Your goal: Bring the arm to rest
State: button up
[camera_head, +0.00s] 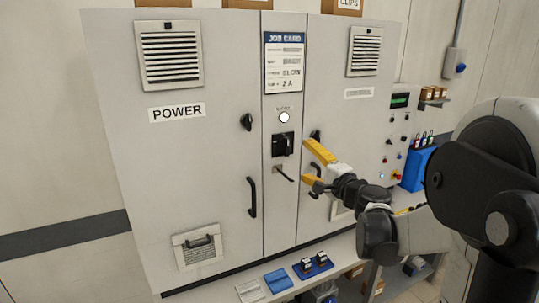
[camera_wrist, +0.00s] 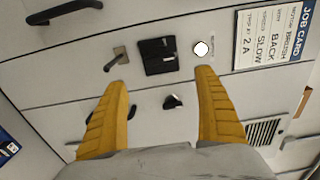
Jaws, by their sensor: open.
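My gripper (camera_head: 309,166) has two yellow fingers and is held in front of the grey cabinet (camera_head: 222,115), near its right door. In the wrist view my gripper (camera_wrist: 162,82) is open and its fingers are wide apart, with nothing between them. The fingers appear apart from the cabinet, though the exact gap cannot be told. My arm reaches in from the right in the head view.
A job card (camera_head: 285,63) is on the centre panel. Black door handles (camera_head: 252,197) stick out. A control panel (camera_head: 396,135) and blue bin (camera_head: 417,168) stand to the right.

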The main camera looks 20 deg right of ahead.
jog(key=s+a+f+n+g+y+b, duration=0.25)
jog(key=s+a+f+n, duration=0.3)
jog(key=a, duration=0.55)
jog(key=s+a+f+n+g+y+b, duration=0.1)
jog(key=s+a+f+n+g, duration=0.4)
jog(key=a, duration=0.6)
jog(key=s+f+n+g+h+b, duration=0.1)
jog(key=s+f+n+h, duration=0.1)
jog(key=s, duration=0.6)
jog(key=s+f+n+g+h+b, duration=0.1)
jog(key=s+f+n+g+h, duration=0.1)
jog(key=s+f+n, duration=0.3)
jog(key=s+f, duration=0.1)
jog(key=s, duration=0.2)
jog(key=shift+s+a+f, duration=0.25)
jog(key=shift+s+a, duration=0.05)
jog(key=shift+s, duration=0.1)
